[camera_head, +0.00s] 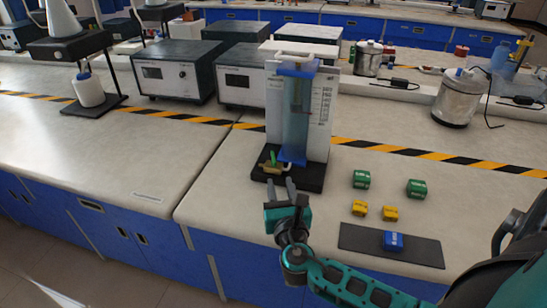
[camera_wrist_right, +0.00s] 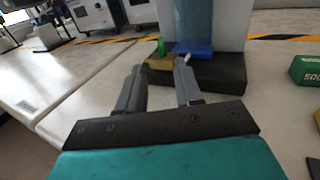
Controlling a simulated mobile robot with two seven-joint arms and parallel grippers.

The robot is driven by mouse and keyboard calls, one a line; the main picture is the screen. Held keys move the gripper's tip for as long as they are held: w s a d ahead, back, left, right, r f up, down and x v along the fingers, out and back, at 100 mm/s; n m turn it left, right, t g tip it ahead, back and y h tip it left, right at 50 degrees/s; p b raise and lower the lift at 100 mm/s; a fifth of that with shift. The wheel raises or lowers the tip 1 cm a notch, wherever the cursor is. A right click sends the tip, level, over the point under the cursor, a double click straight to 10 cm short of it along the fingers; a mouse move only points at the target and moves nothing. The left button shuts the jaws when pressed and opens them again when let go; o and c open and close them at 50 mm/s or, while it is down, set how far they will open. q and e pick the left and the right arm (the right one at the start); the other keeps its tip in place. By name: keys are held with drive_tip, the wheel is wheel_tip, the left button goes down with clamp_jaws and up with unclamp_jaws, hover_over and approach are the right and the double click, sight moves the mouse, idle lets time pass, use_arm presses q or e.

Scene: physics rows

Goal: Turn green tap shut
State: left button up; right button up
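The green tap (camera_head: 273,158) is a small green handle on a brass-coloured body, low on the front of a clear blue-tinted column (camera_head: 296,115). The column stands on a black base (camera_head: 312,178) with a white backing panel. In the wrist view the green handle (camera_wrist_right: 161,46) points up above the brass body (camera_wrist_right: 158,63). My right gripper (camera_head: 280,184) is just in front of the tap. Its two fingers are apart with nothing between them, pointing at the brass body in the wrist view (camera_wrist_right: 160,66); contact cannot be told. My left gripper is not in view.
Right of the stand lie green weights (camera_head: 361,179), yellow blocks (camera_head: 390,213) and a blue block (camera_head: 393,241) on a dark mat (camera_head: 420,250). Grey instrument boxes (camera_head: 180,72) stand behind left. The bench left of the stand is clear.

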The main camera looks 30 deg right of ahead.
sight(275, 163)
drive_tip(key=x, duration=1.2)
drive_tip(key=shift+b, duration=0.35)
drive_tip(key=shift+c, duration=0.5)
clamp_jaws()
